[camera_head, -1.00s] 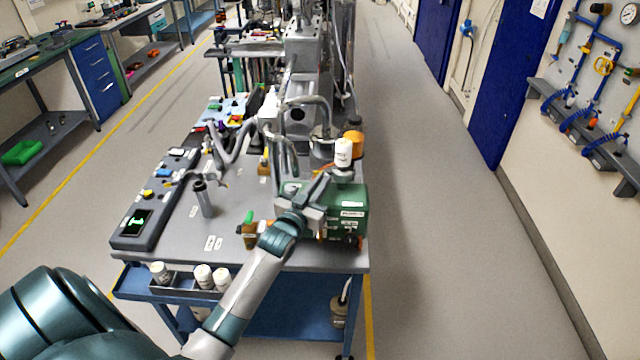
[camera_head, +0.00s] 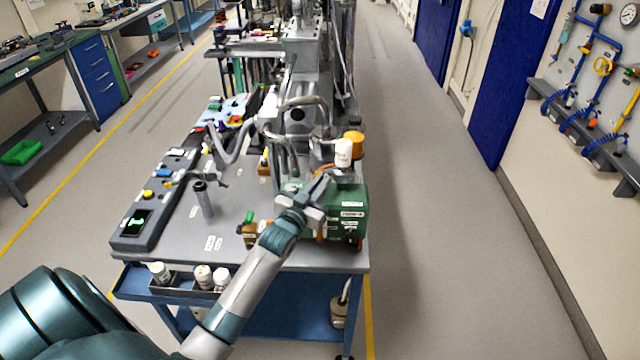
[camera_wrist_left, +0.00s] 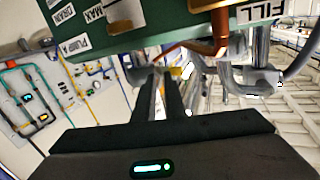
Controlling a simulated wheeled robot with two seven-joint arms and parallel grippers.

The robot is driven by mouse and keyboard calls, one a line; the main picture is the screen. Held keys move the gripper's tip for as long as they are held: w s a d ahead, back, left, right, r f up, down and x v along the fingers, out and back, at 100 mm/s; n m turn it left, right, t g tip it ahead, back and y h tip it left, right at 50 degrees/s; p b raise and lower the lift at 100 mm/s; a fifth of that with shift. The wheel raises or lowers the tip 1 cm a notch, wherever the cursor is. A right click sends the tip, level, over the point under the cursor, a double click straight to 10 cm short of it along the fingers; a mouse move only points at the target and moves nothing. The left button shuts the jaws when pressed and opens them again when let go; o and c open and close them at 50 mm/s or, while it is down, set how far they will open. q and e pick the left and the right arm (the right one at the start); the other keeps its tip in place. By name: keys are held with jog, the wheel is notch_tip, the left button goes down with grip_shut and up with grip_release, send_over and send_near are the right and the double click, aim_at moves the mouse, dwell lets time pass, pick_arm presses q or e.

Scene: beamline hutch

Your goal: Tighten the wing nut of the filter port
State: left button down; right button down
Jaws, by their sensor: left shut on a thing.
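The green pump box (camera_head: 352,198) stands at the right front corner of the cart. In the left wrist view its green body (camera_wrist_left: 125,30) fills the top, with PUMP A, DRAIN, MAX and FILL labels. My left gripper (camera_head: 322,186) is at the box's left upper side, its arm reaching in from the front left. In the wrist view the dark fingers (camera_wrist_left: 162,74) are nearly together. My right gripper is out of view.
A white bottle (camera_head: 343,152) and an orange-capped container (camera_head: 354,143) stand behind the box. Bent metal pipes (camera_head: 290,150) rise behind the gripper. A grey upright tube (camera_head: 203,198) stands to the left. A front tray (camera_head: 182,289) holds white bottles. The right aisle is clear.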

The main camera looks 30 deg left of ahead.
pick_arm(q)
jog(key=shift+w+d+r+m+g+y, duration=0.15)
jog(key=shift+m+g, duration=0.5)
jog(key=shift+m, duration=0.7)
jog(key=shift+s+d+r+m+g+y, duration=0.15)
jog(key=shift+m+g, duration=0.5)
jog(key=shift+m, duration=0.7)
jog(key=shift+w+d+f+m+g, duration=0.15)
jog(key=shift+m+g, duration=0.15)
jog(key=shift+m, duration=0.2)
jog(key=shift+d+m+g+y, duration=0.2)
jog(key=shift+m+g+y, duration=0.6)
jog(key=shift+m, duration=0.8)
jog(key=shift+w+d+f+m+g+y, duration=0.15)
jog(key=shift+m+g+y, duration=0.15)
jog(key=shift+m+y, duration=0.4)
jog(key=shift+d+f+m+g+y, duration=0.1)
jog(key=shift+m+g+y, duration=0.25)
jog(key=shift+m, duration=0.55)
jog(key=shift+d+f+m+g+y, duration=0.15)
jog(key=shift+m+g+y, duration=0.3)
jog(key=shift+m+y, duration=0.7)
jog(key=shift+m, duration=0.35)
jog(key=shift+w+m, duration=0.1)
jog(key=shift+m, duration=0.2)
jog(key=shift+r, duration=0.3)
